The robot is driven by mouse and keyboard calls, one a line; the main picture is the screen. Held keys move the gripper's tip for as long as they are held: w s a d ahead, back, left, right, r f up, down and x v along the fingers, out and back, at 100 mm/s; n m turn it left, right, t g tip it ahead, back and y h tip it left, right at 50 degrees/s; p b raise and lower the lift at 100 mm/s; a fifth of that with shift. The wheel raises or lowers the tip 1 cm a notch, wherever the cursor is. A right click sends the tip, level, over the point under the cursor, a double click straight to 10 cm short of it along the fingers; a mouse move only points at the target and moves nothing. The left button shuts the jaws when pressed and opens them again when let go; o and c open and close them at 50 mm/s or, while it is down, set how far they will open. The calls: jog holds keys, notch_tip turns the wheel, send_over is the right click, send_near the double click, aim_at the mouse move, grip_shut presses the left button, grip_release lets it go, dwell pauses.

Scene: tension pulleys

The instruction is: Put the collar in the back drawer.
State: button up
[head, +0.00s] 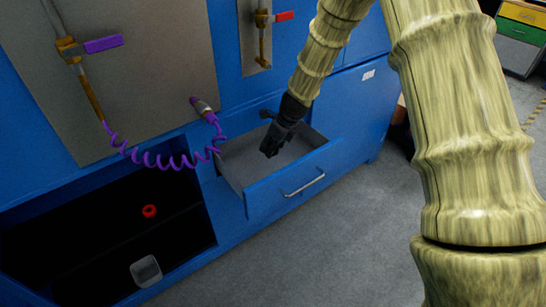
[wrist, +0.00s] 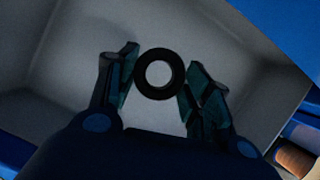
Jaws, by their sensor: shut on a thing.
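The collar (wrist: 141,82) is a dark ring, seen in the wrist view between the two fingertips of my gripper (wrist: 158,80). The fingers are shut on its sides. In the head view my gripper (head: 270,148) points down over the open blue drawer (head: 290,188), which has a grey inside and a silver handle. The wrist view shows the drawer's pale floor (wrist: 75,50) behind the ring, with nothing lying on the part in view. I cannot tell how high the ring is above the floor. The collar cannot be made out in the head view.
A coiled purple hose (head: 165,162) hangs at the drawer's left. An open dark compartment (head: 95,225) at lower left holds a red ring (head: 149,211) and a clear container (head: 146,271). The blue cabinet (head: 345,110) stands behind and right. Grey floor (head: 350,240) in front is clear.

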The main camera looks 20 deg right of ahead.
aim_at(274, 163)
jog(key=shift+f, duration=2.45)
jog(key=shift+f, duration=0.1)
jog(key=o, duration=1)
jog(key=shift+s+d+r, duration=0.1)
jog(key=shift+r, duration=0.4)
jog(key=v, duration=1.1)
jog(key=shift+s+p, duration=0.1)
jog(key=shift+p, duration=0.2)
